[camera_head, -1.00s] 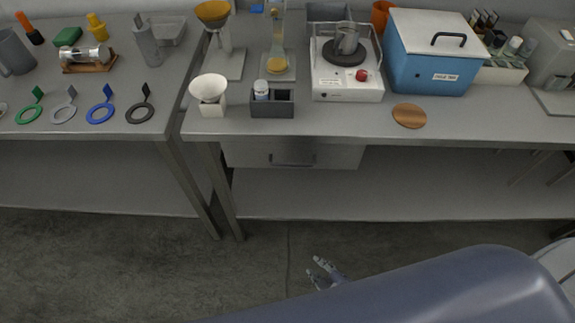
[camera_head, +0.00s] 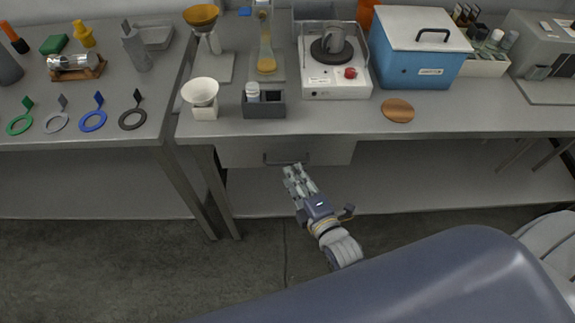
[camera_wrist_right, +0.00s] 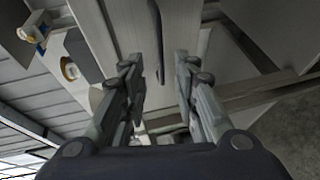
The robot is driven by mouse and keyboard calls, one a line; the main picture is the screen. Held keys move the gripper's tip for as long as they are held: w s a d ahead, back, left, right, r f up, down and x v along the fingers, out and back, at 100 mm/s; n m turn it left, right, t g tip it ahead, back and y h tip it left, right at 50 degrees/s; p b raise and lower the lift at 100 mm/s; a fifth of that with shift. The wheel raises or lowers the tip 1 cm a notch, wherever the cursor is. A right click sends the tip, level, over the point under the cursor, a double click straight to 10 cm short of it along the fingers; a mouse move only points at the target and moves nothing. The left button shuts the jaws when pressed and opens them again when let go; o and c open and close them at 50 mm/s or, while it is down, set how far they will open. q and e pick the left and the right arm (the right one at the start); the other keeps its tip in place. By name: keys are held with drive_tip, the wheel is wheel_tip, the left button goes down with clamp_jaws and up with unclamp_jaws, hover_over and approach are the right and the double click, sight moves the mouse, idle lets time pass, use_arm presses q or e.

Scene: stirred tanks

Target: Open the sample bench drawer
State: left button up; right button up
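The sample bench drawer (camera_head: 335,153) is a grey front under the bench top (camera_head: 330,122) and looks shut. Its dark bar handle (camera_head: 284,160) is on the front, and it also shows in the right wrist view as a dark bar (camera_wrist_right: 154,57). My right gripper (camera_head: 293,172) is just in front of and below the handle in the head view. In the right wrist view its two fingers (camera_wrist_right: 160,75) stand apart with the bar between them; I cannot see contact. My left gripper is not in view.
A dark grey holder (camera_head: 264,104), a white cone cup (camera_head: 201,98), a hotplate (camera_head: 334,78), a blue box (camera_head: 421,50) and a round cork mat (camera_head: 398,110) stand on the bench. Table legs (camera_head: 214,190) are left of the drawer. The floor in front is clear.

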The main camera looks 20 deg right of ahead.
drive_tip(key=shift+x, duration=2.6)
clamp_jaws()
